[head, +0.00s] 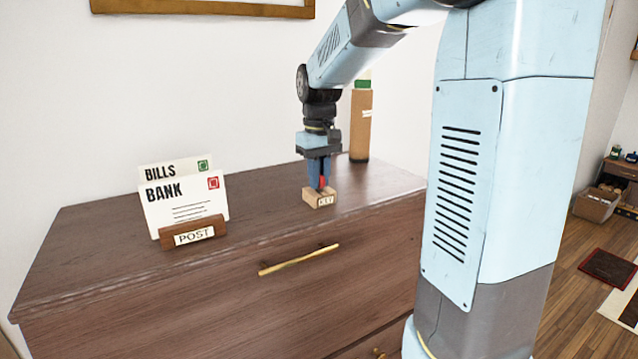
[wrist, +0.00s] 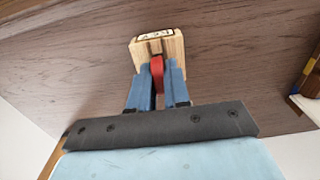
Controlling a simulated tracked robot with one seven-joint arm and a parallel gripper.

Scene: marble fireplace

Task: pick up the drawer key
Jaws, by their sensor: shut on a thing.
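A small light wooden block (head: 312,198) marked "KEY" stands on top of the brown chest of drawers, near its front edge. It also shows in the wrist view (wrist: 172,46). A red piece (head: 322,182), which looks like the head of the drawer key, rises at the block; the wrist view shows the red piece (wrist: 157,72) between my blue fingers. My gripper (head: 318,186) points down right over the block and is shut on the red key. The key's lower part is hidden, and I cannot tell whether it is still in the block.
The chest of drawers (head: 110,235) has a brass handle (head: 298,260) on its front. A post holder (head: 194,233) with letters (head: 182,200) stands to the left. A brown cylinder with a green band (head: 360,125) stands behind my gripper. The top between holder and block is clear.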

